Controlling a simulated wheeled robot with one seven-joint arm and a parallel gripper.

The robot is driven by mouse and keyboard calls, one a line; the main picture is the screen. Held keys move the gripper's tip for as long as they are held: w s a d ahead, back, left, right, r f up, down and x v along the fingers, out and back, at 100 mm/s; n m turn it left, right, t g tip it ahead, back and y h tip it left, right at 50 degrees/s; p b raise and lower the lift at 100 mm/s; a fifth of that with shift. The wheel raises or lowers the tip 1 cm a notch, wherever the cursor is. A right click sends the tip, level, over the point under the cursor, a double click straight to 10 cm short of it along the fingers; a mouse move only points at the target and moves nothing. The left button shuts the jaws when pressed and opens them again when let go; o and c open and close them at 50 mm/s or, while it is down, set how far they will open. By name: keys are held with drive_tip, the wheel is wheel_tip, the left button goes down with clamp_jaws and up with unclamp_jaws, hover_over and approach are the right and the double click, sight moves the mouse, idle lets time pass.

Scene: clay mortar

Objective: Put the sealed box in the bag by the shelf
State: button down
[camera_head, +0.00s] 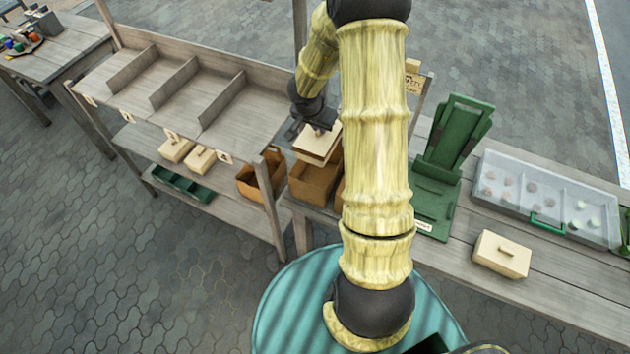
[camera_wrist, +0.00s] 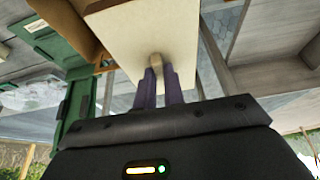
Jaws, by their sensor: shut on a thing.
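My gripper (camera_head: 319,129) is shut on the knob of a cream box (camera_head: 314,152) with its lid on. In the wrist view, the dark purple fingers (camera_wrist: 158,68) pinch the knob at the middle of the pale lid (camera_wrist: 150,30). The box hangs above an open brown bag (camera_head: 312,184) at the left end of the bench; the exact gap is hard to tell. Another brown bag (camera_head: 262,176) stands to its left, behind the shelf's front post. A third brown container, to the right, is mostly hidden behind my arm.
The wooden shelf (camera_head: 190,90) has divided upper bays, with cream boxes (camera_head: 203,160) and a green tray (camera_head: 182,186) below. On the bench are a green stand (camera_head: 436,195), a clear-lidded case (camera_head: 550,200) and another cream box (camera_head: 501,254). A small sign (camera_head: 415,82) stands behind.

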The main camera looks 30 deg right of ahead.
drive_tip(key=f+b, duration=0.1)
drive_tip(key=w+f, duration=0.1)
drive_tip(key=shift+w+f+b, duration=0.1)
drive_tip(key=shift+f+b, duration=0.25)
drive_tip(key=shift+f, duration=0.05)
drive_tip(key=shift+r, duration=0.15)
wheel_tip(320, 180, down, 14)
drive_tip(key=b, duration=0.6)
drive_tip(key=shift+r, duration=0.25)
drive_tip(key=shift+f+b, duration=0.65)
drive_tip(key=shift+f, duration=1.6)
